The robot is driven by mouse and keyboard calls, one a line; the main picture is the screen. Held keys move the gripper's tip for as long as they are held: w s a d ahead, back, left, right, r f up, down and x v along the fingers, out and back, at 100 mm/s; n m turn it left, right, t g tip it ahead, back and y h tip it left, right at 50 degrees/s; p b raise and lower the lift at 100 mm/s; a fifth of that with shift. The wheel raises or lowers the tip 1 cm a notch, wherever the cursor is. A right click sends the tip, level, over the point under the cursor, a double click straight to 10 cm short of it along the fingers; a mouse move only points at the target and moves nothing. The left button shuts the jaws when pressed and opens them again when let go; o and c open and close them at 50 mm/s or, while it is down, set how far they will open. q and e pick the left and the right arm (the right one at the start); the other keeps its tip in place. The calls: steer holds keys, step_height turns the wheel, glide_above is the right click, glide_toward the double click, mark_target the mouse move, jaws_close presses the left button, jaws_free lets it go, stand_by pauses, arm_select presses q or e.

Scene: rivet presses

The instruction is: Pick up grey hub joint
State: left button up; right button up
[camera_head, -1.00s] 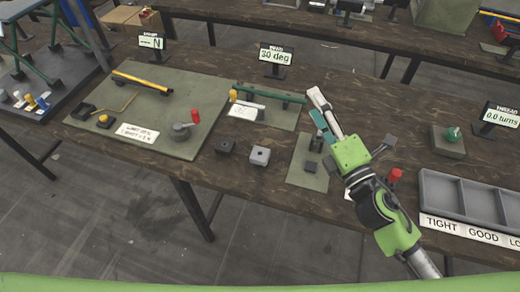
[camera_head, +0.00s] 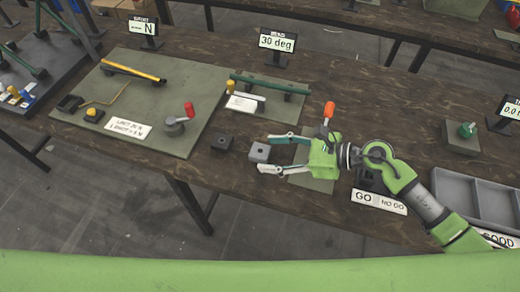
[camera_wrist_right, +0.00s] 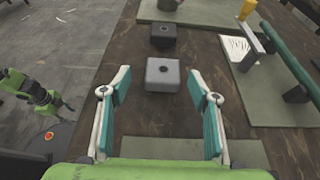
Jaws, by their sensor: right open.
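The grey hub joint, a light grey block (camera_head: 259,152) with a hole in its top, sits on the wooden bench in the head view. In the right wrist view the block (camera_wrist_right: 161,75) lies straight ahead, at the far end of the gap between my fingers. My right gripper (camera_head: 267,153) is open, its fingers pointing left, with the tips at either side of the block in the head view. I cannot tell whether they touch it. A green arm (camera_wrist_right: 35,90), seemingly my left, shows small in the right wrist view; its jaws are unclear.
A darker block (camera_head: 222,141) sits just beyond the grey one, to the left. A green mat (camera_head: 155,118) holds a red-handled part (camera_head: 188,110). A smaller mat (camera_head: 316,182) lies under my right gripper. A grey tray (camera_head: 470,190) is at right.

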mark_target(258, 150)
steer(key=x, duration=0.2)
steer(key=p+x, duration=0.1)
steer(key=x, duration=0.1)
steer(key=shift+w, duration=0.25)
steer(key=c, duration=1.2)
steer(key=shift+r, duration=0.2)
